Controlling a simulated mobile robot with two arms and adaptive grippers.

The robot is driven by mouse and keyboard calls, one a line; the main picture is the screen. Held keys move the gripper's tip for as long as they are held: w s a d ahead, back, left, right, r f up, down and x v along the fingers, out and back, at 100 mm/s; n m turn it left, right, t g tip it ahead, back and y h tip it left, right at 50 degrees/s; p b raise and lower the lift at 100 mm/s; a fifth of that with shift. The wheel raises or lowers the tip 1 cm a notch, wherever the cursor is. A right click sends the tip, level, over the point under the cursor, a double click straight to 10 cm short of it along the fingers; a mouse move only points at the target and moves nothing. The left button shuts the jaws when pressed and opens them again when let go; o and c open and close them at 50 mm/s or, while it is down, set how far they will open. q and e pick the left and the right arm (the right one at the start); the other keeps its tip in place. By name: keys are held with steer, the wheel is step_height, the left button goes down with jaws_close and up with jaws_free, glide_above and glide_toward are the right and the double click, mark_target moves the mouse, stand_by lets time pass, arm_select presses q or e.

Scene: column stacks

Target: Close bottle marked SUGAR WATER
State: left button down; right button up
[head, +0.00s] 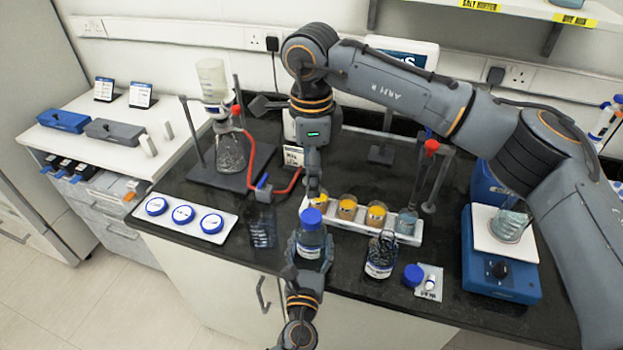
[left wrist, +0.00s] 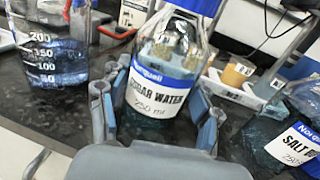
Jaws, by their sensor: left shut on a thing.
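The SUGAR WATER bottle (head: 310,240) stands upright near the bench's front edge, its label facing the left wrist view (left wrist: 160,95). A blue cap (head: 311,218) sits at its mouth and shows at the top of the left wrist view (left wrist: 196,6); I cannot tell how tight it is. My left gripper (head: 308,252) is shut around the bottle's body, one finger on each side (left wrist: 158,125). My right gripper (head: 314,190) points down just above the cap; its fingers are seen edge-on, so their opening and any contact are unclear.
An open SALT WATER bottle (head: 381,258) stands to the right, with a loose blue cap (head: 413,275) beside it. A rack (head: 338,222) of small beakers is behind. A graduated glass vessel (head: 262,225) and a white tray (head: 185,216) with blue discs lie left.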

arm_select(q)
steer(key=shift+c, duration=1.1)
jaws_free()
steer(key=s+a, duration=0.1)
steer(key=s, duration=1.1)
steer(key=shift+a, duration=0.2)
steer(key=shift+f, duration=0.1)
